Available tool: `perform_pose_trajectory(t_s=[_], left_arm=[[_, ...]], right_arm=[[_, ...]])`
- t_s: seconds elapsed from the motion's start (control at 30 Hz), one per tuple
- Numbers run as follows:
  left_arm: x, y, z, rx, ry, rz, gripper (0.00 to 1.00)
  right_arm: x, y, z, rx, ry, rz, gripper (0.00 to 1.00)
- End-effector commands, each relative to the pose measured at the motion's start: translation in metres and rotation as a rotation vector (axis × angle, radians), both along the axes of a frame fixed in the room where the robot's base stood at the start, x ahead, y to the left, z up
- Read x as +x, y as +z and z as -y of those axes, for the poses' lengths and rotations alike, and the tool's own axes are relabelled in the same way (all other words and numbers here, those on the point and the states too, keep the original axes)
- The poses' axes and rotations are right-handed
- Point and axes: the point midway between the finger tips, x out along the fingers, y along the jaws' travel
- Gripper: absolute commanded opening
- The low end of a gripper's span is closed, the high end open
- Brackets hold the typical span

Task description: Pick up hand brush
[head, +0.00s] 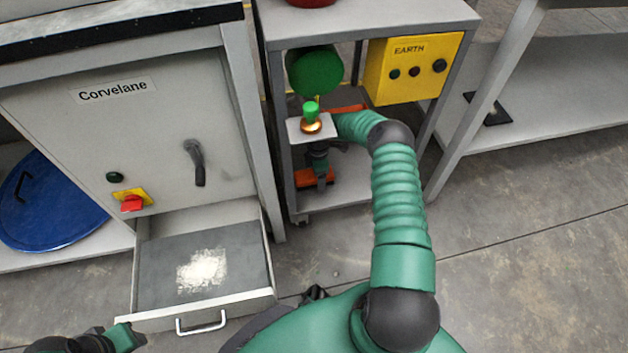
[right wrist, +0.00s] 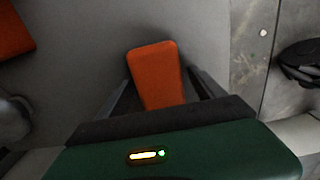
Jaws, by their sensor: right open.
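An orange flat piece (right wrist: 155,72), which looks like the hand brush, lies between the spread fingers of my right gripper (right wrist: 158,88) in the right wrist view. No bristles show, and its near end is hidden by the gripper body. I cannot tell whether the fingers touch it. In the head view my right arm reaches into the grey cart, and my right gripper (head: 321,181) points down at an orange piece (head: 308,177) on the lower shelf. That gripper is open.
The grey cart (head: 284,150) has uprights beside my arm. A yellow EARTH box (head: 412,68) and a green round thing (head: 314,72) are above. A second orange piece (right wrist: 12,30) lies at the upper left. An open drawer (head: 162,275) with white powder juts out at left.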

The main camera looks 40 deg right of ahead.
Motion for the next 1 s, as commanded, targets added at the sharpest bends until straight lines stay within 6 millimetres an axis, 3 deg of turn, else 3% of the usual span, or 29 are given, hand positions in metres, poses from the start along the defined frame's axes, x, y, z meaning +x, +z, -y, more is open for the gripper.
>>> perform_pose_trajectory(t_s=[0.07, 0.57, 0.83, 1.0], left_arm=[[0.000, 0.001, 0.000, 0.000, 0.000, 0.000, 0.34], [0.000, 0.001, 0.000, 0.000, 0.000, 0.000, 0.34], [0.000, 0.006, 0.000, 0.000, 0.000, 0.000, 0.34], [0.000, 0.035, 0.000, 0.000, 0.000, 0.000, 0.34]], right_arm=[[0.000, 0.001, 0.000, 0.000, 0.000, 0.000, 0.74], [0.000, 0.001, 0.000, 0.000, 0.000, -0.001, 0.09], [0.000, 0.008, 0.000, 0.000, 0.000, 0.000, 0.08], [0.001, 0.049, 0.001, -0.003, 0.001, 0.002, 0.08]])
